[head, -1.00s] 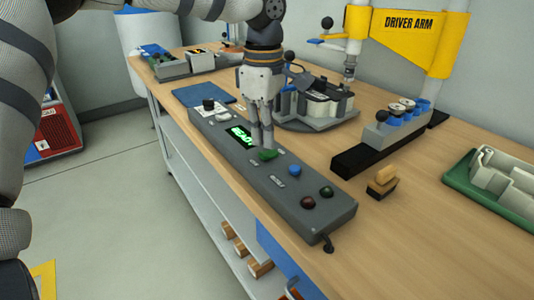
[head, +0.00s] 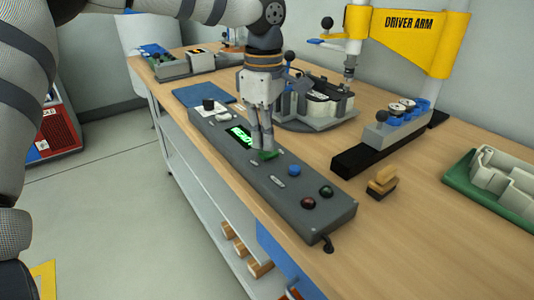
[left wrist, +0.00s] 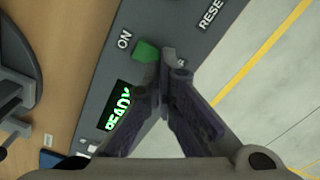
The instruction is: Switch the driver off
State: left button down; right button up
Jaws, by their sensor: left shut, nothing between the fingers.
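The driver's grey control box (head: 240,165) lies on the wooden bench. Its green display (head: 238,136) is lit; in the left wrist view the display (left wrist: 117,106) reads READY. A green rocker switch (head: 267,155) sits past the display, and in the left wrist view the switch (left wrist: 146,51) has ON printed at one end. My left gripper (head: 262,150) is shut and empty, fingers pointing down at the switch. In the left wrist view its fingertips (left wrist: 174,66) are right beside the green switch and cover the other label; contact cannot be told. My right gripper is not in view.
The box also carries a black knob (head: 208,104), a blue button (head: 295,170), and red and green buttons (head: 308,202). The yellow driver arm (head: 405,32) stands behind. A fixture (head: 315,105) stands close behind my left gripper. A wooden-handled stamp (head: 382,182) is at the right.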

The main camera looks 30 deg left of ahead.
aim_at(264, 154)
pick_arm(q)
jog(key=shift+f, duration=0.8)
notch_tip(264, 154, up, 3)
jog(key=shift+f+p, duration=0.1)
jog(key=shift+p, duration=0.2)
jog(key=shift+r, duration=2.15)
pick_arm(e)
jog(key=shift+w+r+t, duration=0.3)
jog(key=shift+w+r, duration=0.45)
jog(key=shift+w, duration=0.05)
